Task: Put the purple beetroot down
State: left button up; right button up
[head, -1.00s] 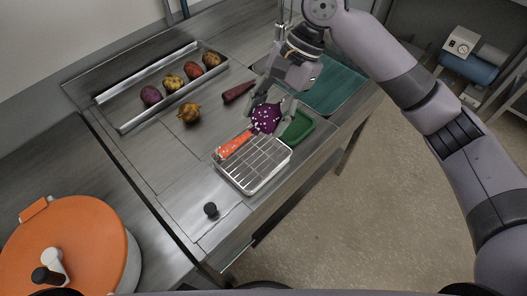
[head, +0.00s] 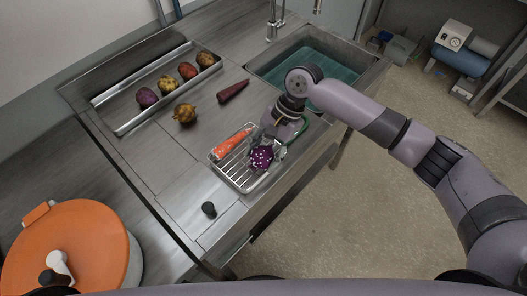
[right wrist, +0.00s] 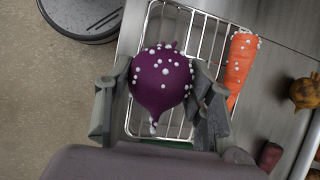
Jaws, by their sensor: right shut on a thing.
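The purple beetroot (head: 262,158) with white spots is over the right part of the wire rack (head: 247,184). My right gripper (head: 268,150) is shut on it. In the right wrist view the beetroot (right wrist: 161,78) sits between the two fingers (right wrist: 160,100), with the rack's wires behind it. I cannot tell whether it touches the wires. An orange carrot (head: 232,144) with white spots lies on the rack beside it, and the carrot also shows in the right wrist view (right wrist: 240,68). My left gripper is not in view.
A metal tray (head: 160,120) at the back left holds several root vegetables. A yellowish root (head: 185,113) and a dark red root (head: 233,91) lie on the counter. A sink (head: 310,68) with teal inside is behind my right arm. A black knob (head: 209,208) stands in front.

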jog(key=o, duration=1.2)
jog(key=shift+r, duration=0.1)
jog(key=b+v, duration=0.2)
jog(key=v, duration=1)
